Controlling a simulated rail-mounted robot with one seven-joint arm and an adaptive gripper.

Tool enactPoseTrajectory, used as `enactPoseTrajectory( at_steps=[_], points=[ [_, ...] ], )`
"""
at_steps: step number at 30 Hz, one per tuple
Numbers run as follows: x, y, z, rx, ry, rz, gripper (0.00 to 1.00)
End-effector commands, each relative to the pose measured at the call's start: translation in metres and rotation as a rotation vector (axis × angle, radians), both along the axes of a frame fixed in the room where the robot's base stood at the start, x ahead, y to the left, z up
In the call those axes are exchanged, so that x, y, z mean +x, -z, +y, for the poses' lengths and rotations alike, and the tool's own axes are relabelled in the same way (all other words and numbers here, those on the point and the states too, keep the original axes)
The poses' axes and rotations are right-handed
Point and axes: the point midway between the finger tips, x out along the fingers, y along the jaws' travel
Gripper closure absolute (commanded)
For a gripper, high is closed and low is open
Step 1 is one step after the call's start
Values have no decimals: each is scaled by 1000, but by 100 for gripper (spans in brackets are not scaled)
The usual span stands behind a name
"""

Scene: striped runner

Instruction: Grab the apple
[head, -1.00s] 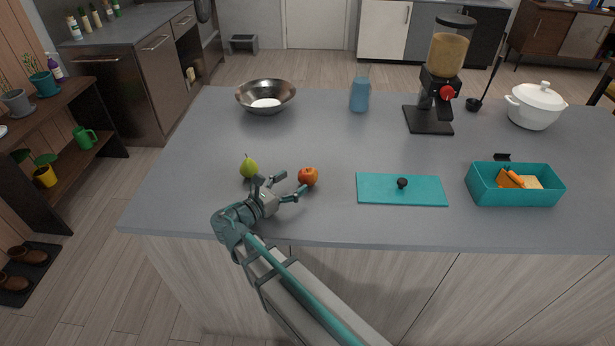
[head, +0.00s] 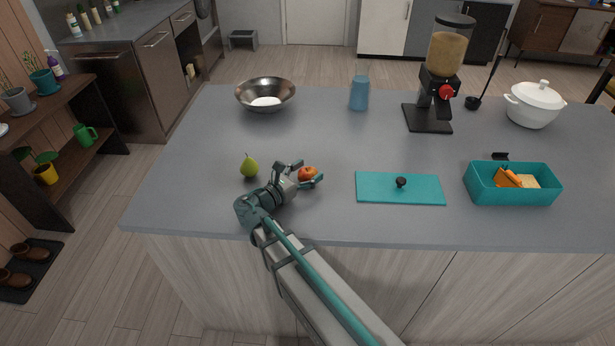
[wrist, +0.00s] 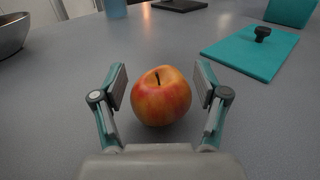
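The red and yellow apple (head: 307,174) sits upright on the grey counter, and it fills the middle of the wrist view (wrist: 161,96). My gripper (head: 306,175) is low over the counter with its fingers on either side of the apple. In the wrist view my gripper (wrist: 160,88) is open, with small gaps between its finger pads and the apple. The apple's short dark stem points up. In the head view the gripper hides part of the apple's lower side.
A green pear (head: 249,167) stands left of my gripper. A teal lid (head: 375,187) with a black knob lies to the right, and a teal box (head: 512,193) with food is beyond it. A metal bowl (head: 266,92) and blue cup (head: 359,94) stand farther back.

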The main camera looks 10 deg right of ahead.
Motion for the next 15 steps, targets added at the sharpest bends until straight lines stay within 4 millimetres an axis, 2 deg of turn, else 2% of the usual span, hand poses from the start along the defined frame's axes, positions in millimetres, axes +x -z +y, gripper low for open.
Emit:
enactPoseTrajectory(
  at_steps=[1, 2, 10, 15],
  points=[
    [0, 0, 0, 0, 0, 0, 40],
    [0, 0, 0, 0, 0, 0, 45],
    [0, 0, 0, 0, 0, 0, 90],
    [0, -1, 0, -1, 0, -1, 92]
  ],
)
